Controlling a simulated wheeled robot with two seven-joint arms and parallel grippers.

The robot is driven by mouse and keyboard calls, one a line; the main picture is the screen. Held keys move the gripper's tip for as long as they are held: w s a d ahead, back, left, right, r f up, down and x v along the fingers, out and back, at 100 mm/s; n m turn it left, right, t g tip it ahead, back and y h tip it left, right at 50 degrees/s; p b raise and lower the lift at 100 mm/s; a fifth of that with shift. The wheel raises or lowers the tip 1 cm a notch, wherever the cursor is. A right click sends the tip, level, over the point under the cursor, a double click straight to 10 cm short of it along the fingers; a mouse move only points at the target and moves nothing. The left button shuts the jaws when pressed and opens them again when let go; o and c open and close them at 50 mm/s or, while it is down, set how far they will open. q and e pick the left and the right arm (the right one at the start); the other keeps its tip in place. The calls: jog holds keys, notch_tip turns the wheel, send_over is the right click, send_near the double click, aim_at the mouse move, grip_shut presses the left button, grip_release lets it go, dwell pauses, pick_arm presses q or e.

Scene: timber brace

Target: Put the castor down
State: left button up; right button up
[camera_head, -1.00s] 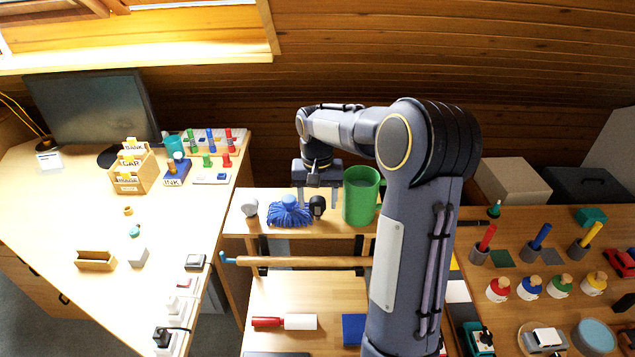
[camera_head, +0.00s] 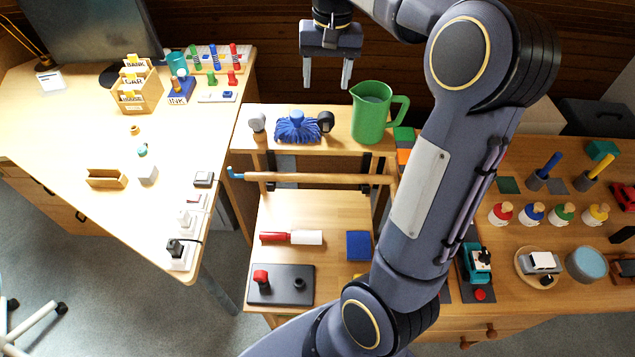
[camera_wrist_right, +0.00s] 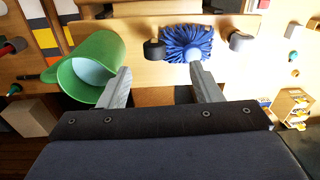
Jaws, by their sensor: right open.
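A dark castor (camera_head: 325,121) stands on the upper wooden shelf (camera_head: 345,143), just right of a blue mop head (camera_head: 297,128). A paler, grey castor (camera_head: 257,124) stands left of the mop head. My right gripper (camera_head: 327,84) is open and empty, above and behind the dark castor and apart from it. In the right wrist view the dark castor (camera_wrist_right: 154,50) shows beyond the gap between the open fingers (camera_wrist_right: 160,76), with the mop head (camera_wrist_right: 186,42) and the pale castor (camera_wrist_right: 241,41) to its right. My left gripper is not in view.
A green jug (camera_head: 372,115) stands close right of the dark castor. A wooden pole (camera_head: 310,178) runs along below the shelf front. A lower shelf (camera_head: 335,210) holds a red-handled roller (camera_head: 290,237). Desks with many small items lie left and right.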

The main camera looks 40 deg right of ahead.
jog(key=s+a+f+n+t+y, duration=0.1)
jog(key=s+a+f+n+t, duration=0.1)
jog(key=s+a, duration=0.7)
jog(key=s+a+f+n+t+y, duration=0.2)
jog(key=s+a+f, duration=0.4)
jog(key=s+a, duration=0.4)
jog(key=shift+s+f+n+t, duration=0.15)
jog(key=shift+s+n+t, duration=0.35)
jog(key=shift+s+n, duration=0.35)
